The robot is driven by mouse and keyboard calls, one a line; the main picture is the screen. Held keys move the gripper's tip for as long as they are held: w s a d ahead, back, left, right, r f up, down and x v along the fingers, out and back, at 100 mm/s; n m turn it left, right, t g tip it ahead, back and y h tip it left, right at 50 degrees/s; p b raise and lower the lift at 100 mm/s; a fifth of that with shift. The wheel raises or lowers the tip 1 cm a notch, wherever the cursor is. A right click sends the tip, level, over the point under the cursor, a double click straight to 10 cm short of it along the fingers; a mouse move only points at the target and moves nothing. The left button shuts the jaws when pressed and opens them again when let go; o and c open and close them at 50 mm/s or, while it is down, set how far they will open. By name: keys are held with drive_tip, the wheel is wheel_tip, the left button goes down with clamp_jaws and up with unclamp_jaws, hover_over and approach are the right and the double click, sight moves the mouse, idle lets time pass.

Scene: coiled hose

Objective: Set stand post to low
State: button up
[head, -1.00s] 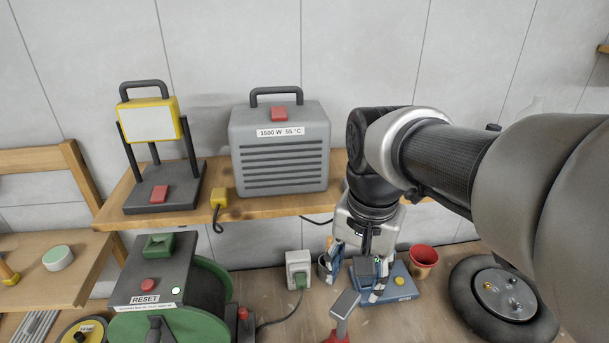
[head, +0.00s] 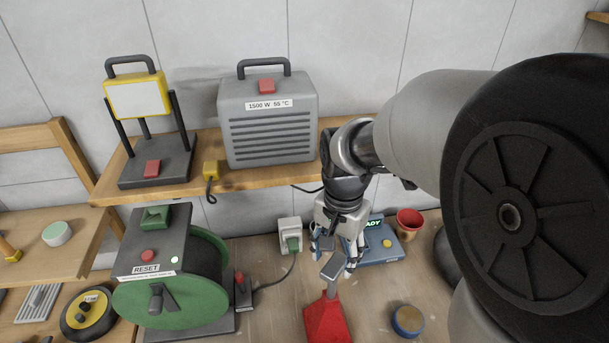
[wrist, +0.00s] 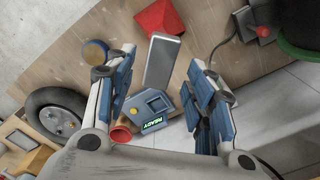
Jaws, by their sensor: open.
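The stand has a red base (head: 327,320) and a grey flat-topped post (head: 332,267) on the bench, just below and in front of my gripper (head: 338,255). In the wrist view the grey top plate (wrist: 162,62) shows between my open fingers (wrist: 160,78), with the red base (wrist: 172,16) beyond it. The fingers are spread wide and hold nothing. I cannot tell whether any finger touches the plate. The lower post is mostly hidden in the wrist view.
A blue box with a READY display (head: 380,252) and a red cup (head: 408,223) stand behind, to the right. A blue-rimmed round item (head: 408,320) lies right of the stand. A green hose reel (head: 170,295) and a wall socket (head: 290,235) are on the left.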

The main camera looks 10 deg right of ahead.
sight(335, 264)
wheel_tip(335, 264, down, 5)
drive_tip(key=shift+f+b, duration=0.1)
drive_tip(key=shift+b, duration=0.25)
drive_tip(key=shift+c, duration=0.6)
clamp_jaws()
